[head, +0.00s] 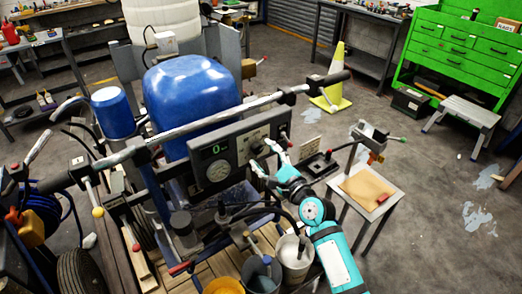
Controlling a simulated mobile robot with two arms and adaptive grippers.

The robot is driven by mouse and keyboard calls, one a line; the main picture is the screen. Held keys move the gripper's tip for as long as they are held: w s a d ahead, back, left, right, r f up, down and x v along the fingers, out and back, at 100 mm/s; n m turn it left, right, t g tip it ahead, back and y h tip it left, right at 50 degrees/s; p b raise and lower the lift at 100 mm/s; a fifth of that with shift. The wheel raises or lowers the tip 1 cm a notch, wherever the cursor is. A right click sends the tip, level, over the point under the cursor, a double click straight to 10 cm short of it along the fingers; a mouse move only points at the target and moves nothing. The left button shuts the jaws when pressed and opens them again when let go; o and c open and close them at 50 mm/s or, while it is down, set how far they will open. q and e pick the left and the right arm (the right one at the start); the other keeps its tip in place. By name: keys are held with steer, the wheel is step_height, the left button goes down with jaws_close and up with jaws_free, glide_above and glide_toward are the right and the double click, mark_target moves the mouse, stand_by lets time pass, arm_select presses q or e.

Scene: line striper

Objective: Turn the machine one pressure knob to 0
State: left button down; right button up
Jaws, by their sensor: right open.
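The line striper stands in the middle of the head view, with a blue tank (190,95) behind its handlebar. Its dark control panel (238,160) carries a green-lit display (216,149) and a round gauge (218,171). Small knobs (257,146) sit on the panel's right part. Which one is the pressure knob, and its setting, is too small to tell. My right gripper (263,157) is open at the panel's right side, its fingers close to the knobs. I cannot tell whether it touches one. My left gripper is not in view.
The handlebar (220,114) crosses just above the panel. Buckets (292,258) stand below my right arm. A small table (367,188) with a brown item stands to the right. A yellow-white cone (330,85) and green cabinet (460,50) are farther back. Floor at right is mostly clear.

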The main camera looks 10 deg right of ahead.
steer(key=shift+x, duration=1.1)
steer(key=shift+s, duration=0.1)
jaws_close()
